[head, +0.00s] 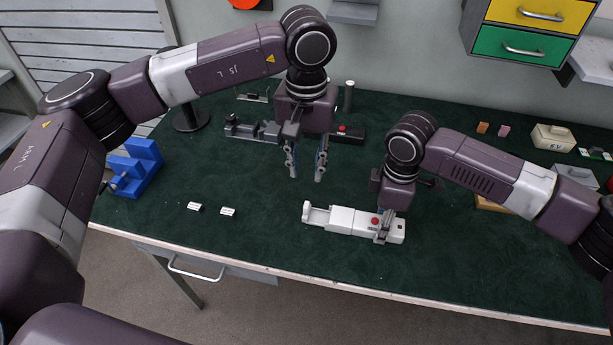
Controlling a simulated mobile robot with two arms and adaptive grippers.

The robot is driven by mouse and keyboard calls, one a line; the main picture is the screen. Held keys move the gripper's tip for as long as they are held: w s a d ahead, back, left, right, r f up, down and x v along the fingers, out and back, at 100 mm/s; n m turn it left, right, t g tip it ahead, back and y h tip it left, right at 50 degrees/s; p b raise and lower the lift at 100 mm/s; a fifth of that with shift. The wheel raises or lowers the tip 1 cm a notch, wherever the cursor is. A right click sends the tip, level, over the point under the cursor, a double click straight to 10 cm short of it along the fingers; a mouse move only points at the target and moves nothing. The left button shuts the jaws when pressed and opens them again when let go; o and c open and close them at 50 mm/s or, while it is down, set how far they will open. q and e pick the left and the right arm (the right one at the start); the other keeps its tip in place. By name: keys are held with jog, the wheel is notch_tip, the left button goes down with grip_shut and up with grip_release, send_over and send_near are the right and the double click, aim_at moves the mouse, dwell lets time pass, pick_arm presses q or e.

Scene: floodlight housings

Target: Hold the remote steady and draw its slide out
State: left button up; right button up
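The white remote (345,220) with a red button lies on the green table top near its front edge. A tray-like slide (318,214) sticks out at its left end, and its hollow looks empty. My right gripper (384,228) straddles the remote just right of the red button. Its near finger lies against the front side; the far finger is mostly hidden, and it appears shut on the remote. My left gripper (306,170) is open and empty above the table, behind and left of the remote, fingers pointing down.
Two small white-and-black pieces (228,211) lie left of the remote. A grey vise (252,130) and a black unit with a red button (346,133) are behind. A blue stand (134,168) is at left, a 6V box (552,137) at right. The front left is mostly clear.

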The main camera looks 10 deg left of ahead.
dwell(0.3)
jog(key=o, duration=1.3)
jog(key=shift+a, duration=0.1)
jog(key=shift+r, duration=0.15)
